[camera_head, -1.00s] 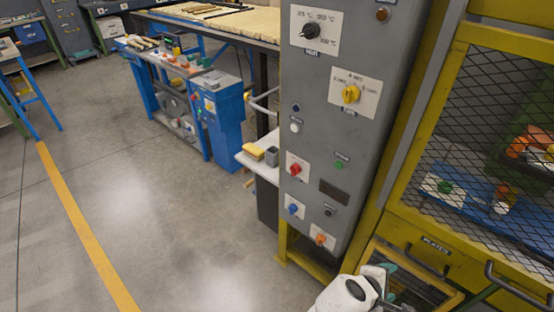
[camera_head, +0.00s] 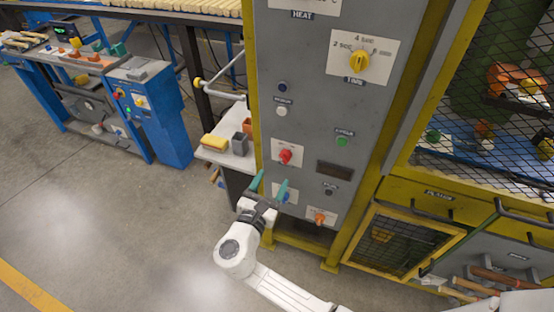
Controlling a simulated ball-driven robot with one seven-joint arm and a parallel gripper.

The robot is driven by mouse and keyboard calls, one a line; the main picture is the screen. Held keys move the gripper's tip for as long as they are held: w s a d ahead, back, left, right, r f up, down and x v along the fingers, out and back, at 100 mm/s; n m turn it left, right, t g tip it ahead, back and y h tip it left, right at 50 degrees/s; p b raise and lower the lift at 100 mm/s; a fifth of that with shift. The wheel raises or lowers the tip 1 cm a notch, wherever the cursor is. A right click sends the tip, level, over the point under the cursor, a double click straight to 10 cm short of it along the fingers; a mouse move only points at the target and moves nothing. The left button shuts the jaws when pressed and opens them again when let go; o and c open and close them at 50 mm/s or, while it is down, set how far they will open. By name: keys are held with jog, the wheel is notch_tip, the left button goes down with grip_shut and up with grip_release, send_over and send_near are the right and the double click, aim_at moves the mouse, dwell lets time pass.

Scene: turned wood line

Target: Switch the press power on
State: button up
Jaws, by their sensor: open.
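The grey press control panel (camera_head: 312,120) fills the middle of the view. A dark blue lamp or button (camera_head: 283,87) and a white button (camera_head: 282,111) sit on its left side, with a small label between them that I cannot read surely. A red knob (camera_head: 285,156) on a white plate is below. A green button (camera_head: 342,142) is to the right. An orange knob (camera_head: 319,218) is low down. My gripper (camera_head: 269,187) is open and empty, its teal fingers apart, in front of the panel's lower left. It partly covers a blue button on a white plate.
A yellow dial (camera_head: 359,61) labelled TIME is above. A white shelf (camera_head: 215,153) with a yellow block (camera_head: 214,142) and small containers juts out left of the panel. A yellow mesh guard (camera_head: 490,110) stands right. The floor at left is clear.

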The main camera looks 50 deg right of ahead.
aim_at(283, 161)
jog(key=p+x, duration=0.1)
jog(key=x, duration=0.7)
jog(key=shift+d+f, duration=0.1)
jog(key=shift+d, duration=0.1)
jog(key=shift+c, duration=0.3)
jog(key=c, duration=1)
